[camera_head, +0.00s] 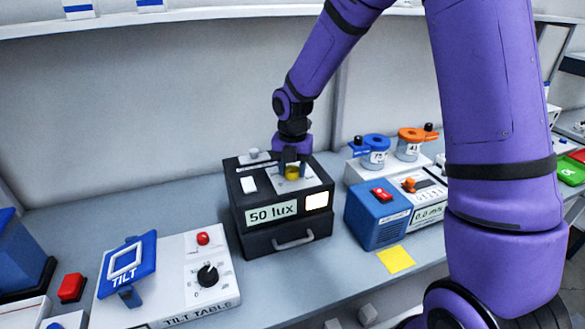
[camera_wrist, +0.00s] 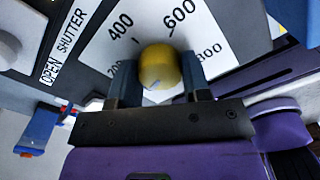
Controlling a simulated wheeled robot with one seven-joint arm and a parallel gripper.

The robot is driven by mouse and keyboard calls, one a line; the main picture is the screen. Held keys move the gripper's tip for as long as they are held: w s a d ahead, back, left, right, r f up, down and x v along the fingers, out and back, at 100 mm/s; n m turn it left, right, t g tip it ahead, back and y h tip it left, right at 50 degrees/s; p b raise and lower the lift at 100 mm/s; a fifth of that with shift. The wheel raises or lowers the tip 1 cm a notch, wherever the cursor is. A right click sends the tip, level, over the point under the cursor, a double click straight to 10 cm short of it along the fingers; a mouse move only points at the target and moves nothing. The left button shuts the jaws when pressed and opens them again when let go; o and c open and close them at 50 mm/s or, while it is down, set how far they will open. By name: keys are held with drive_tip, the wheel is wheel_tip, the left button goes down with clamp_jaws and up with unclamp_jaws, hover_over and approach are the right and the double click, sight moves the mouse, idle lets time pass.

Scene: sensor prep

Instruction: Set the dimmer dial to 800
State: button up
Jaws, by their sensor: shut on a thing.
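The dimmer dial (camera_head: 292,173) is a yellow knob on a white scale plate on top of a black box (camera_head: 262,240). The box's front display (camera_head: 271,215) reads 50 lux. In the wrist view the dial (camera_wrist: 157,66) sits among the marks 200, 400, 600 and 800, with 200 and 800 partly covered by the fingers. My gripper (camera_head: 290,157) reaches down onto the dial from above. In the wrist view my gripper (camera_wrist: 158,72) has one finger on each side of the dial and is shut on it. A small mark shows on the knob, but its exact setting is unclear.
A tilt table unit (camera_head: 170,275) stands to the left. A blue unit with a red switch (camera_head: 376,215) stands close on the right, with blue and orange pots (camera_head: 411,140) behind.

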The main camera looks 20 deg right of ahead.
drive_tip(key=m, duration=1.1)
drive_tip(key=shift+m, duration=0.4)
drive_tip(key=m, duration=1.1)
drive_tip(key=shift+m, duration=0.4)
drive_tip(key=m, duration=1.1)
drive_tip(key=shift+m, duration=0.4)
drive_tip(key=m, duration=1)
drive_tip(key=shift+m, duration=0.4)
